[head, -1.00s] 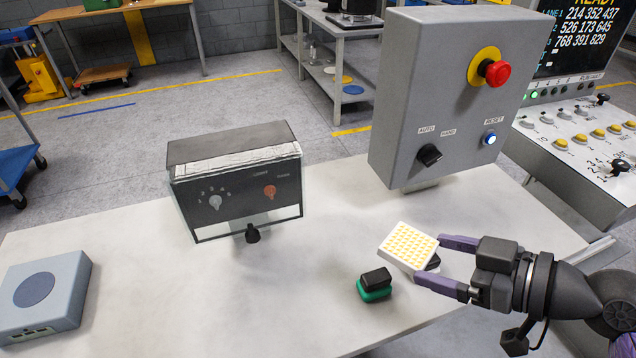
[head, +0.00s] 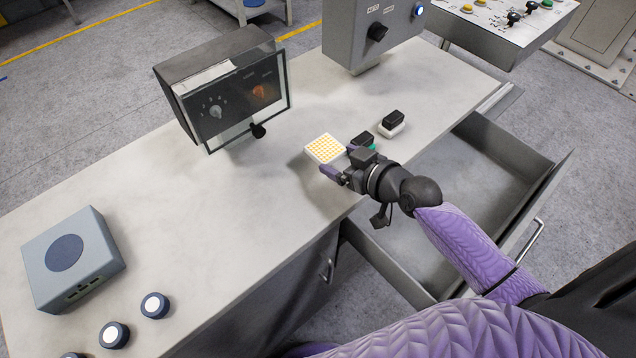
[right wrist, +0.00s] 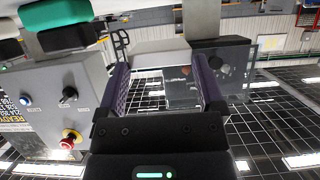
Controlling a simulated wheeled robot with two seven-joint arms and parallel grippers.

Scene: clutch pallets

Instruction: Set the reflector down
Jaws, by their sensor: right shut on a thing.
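The reflector (head: 325,148) is a flat white square with a grid of yellow-orange marks on its top face. In the head view it is low over the pale worktop (head: 262,200), in front of the dark-faced box. I cannot tell whether it touches the worktop. My right gripper (head: 338,162) is shut on it, with purple fingers at its near side. In the right wrist view, the two fingers (right wrist: 160,88) stand apart, and the reflector is hard to make out there. My left gripper is not in view.
A black-and-green block (head: 365,140) and a black-and-white block (head: 392,124) sit right of the reflector. The dark-faced box (head: 222,88) stands behind it. An open drawer (head: 470,165) is at right. A blue-grey box (head: 75,258) stands at left, with clear worktop between.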

